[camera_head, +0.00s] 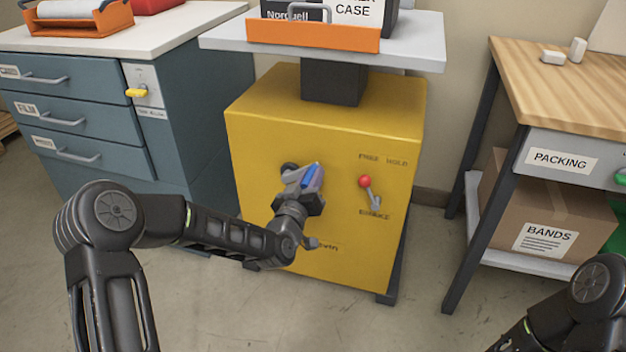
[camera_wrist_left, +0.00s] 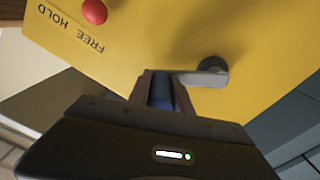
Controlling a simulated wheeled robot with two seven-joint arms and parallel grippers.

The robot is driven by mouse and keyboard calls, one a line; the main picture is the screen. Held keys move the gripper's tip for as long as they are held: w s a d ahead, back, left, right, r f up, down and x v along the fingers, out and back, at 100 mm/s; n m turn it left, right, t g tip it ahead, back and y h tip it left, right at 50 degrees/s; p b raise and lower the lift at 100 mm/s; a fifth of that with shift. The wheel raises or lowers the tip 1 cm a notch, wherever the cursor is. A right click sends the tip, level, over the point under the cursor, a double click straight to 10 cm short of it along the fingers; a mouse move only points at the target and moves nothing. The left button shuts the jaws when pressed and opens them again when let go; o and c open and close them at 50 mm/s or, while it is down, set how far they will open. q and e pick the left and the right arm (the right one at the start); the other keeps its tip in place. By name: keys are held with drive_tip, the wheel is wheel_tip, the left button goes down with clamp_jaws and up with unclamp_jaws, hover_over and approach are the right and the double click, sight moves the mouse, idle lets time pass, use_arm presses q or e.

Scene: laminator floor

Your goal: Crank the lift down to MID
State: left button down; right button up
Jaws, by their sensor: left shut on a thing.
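The lift is a yellow cabinet (camera_head: 330,115) with a grey column (camera_head: 333,82) and a pale platform (camera_head: 420,55) on top. A crank is on its front, with a dark hub (camera_head: 289,168) and a blue handle (camera_head: 312,175). My left gripper (camera_head: 308,182) is shut on the blue handle, which shows between its fingers in the left wrist view (camera_wrist_left: 161,90). The grey crank arm (camera_wrist_left: 203,79) runs from the handle to the hub there. A brake lever with a red knob (camera_head: 365,181) sits right of the crank. No MID mark is readable. My right gripper is out of view.
An orange tray (camera_head: 313,36) with a case stands on the platform. A blue drawer cabinet (camera_head: 75,125) is at left, close beside the lift. A wooden-topped bench (camera_head: 565,95) with a BANDS box (camera_head: 550,205) is at right. Floor in front is clear.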

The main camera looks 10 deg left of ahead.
use_arm(q)
drive_tip(key=shift+a+r+n, duration=0.65)
drive_tip(key=shift+r+n, duration=0.1)
drive_tip(key=shift+n, duration=0.25)
drive_tip(key=w+a+f+n, duration=0.1)
drive_tip(key=a+f+n, duration=0.1)
drive_tip(key=a+n, duration=1.3)
drive_tip(key=shift+a+n+b, duration=0.3)
drive_tip(key=shift+n+b, duration=0.15)
drive_tip(key=shift+n, duration=2.45)
drive_tip(key=c, duration=1.2)
unclamp_jaws()
drive_tip(key=shift+o, duration=0.2)
